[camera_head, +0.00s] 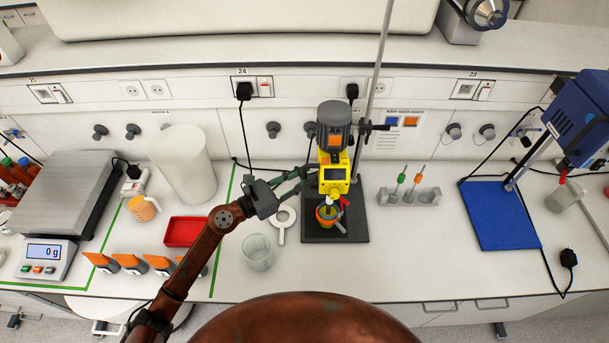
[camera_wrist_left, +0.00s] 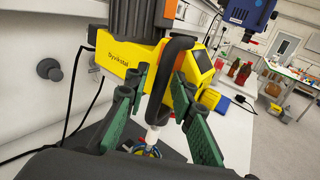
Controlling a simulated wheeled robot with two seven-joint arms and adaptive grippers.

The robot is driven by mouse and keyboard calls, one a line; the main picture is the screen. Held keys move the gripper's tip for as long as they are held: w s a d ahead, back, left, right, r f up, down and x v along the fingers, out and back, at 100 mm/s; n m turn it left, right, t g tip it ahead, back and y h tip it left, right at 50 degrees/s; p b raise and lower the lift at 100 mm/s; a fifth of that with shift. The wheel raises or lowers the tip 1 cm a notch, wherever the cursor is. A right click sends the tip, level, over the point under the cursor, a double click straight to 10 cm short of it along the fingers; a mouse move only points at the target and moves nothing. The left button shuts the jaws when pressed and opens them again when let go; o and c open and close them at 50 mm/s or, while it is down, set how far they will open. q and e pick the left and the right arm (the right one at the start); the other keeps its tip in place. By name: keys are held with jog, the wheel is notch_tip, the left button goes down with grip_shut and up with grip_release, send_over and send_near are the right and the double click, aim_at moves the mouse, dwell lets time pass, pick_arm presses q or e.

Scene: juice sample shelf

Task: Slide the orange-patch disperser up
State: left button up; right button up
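The disperser with the orange patch is a yellow unit (camera_head: 333,174) under a grey motor (camera_head: 334,118), mounted on a tall metal rod (camera_head: 378,60) above a dark base plate (camera_head: 350,228). Its shaft reaches down to an orange-and-green vessel (camera_head: 327,214) on the plate. My left gripper (camera_head: 309,178) is at the left side of the yellow unit. In the left wrist view its green fingers (camera_wrist_left: 161,98) are spread on either side of the disperser's black curved handle (camera_wrist_left: 167,78); I see no clear grip on it. My right gripper is not in view.
A glass beaker (camera_head: 257,252) and a white ring-shaped item (camera_head: 283,219) stand close left of the base plate. A red tray (camera_head: 185,231) lies farther left. A tube rack (camera_head: 410,196) and a blue-based stand (camera_head: 500,215) are to the right. Bench front right of the plate is clear.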

pick_arm(q)
grip_shut()
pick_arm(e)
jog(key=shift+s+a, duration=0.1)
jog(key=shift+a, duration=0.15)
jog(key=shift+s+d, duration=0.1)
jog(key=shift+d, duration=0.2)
